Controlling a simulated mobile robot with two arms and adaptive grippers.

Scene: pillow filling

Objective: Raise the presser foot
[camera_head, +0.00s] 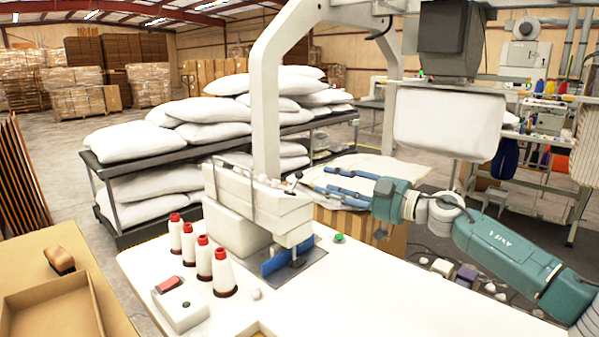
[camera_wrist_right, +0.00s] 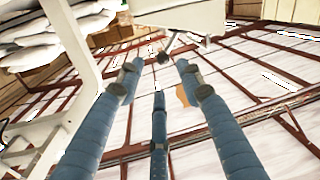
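The white sewing machine head (camera_head: 262,203) stands on the white table. A small dark lever with a round knob (camera_head: 294,177) sticks out from its right end; it also shows in the right wrist view (camera_wrist_right: 163,56). The presser foot area (camera_head: 296,260) is under the head, too small to make out clearly. My right gripper (camera_head: 326,180) is open and empty, with its blue fingers pointing left at the lever. In the right wrist view, the spread fingertips (camera_wrist_right: 158,76) have the lever knob ahead between them, apparently untouched. My left gripper is not in view.
Thread cones with red tops (camera_head: 203,257) and a white box with a red switch (camera_head: 180,304) stand left on the table (camera_head: 350,300). A blue plate (camera_head: 279,259) is beside the needle area. A white frame post (camera_head: 265,110) rises behind the head.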

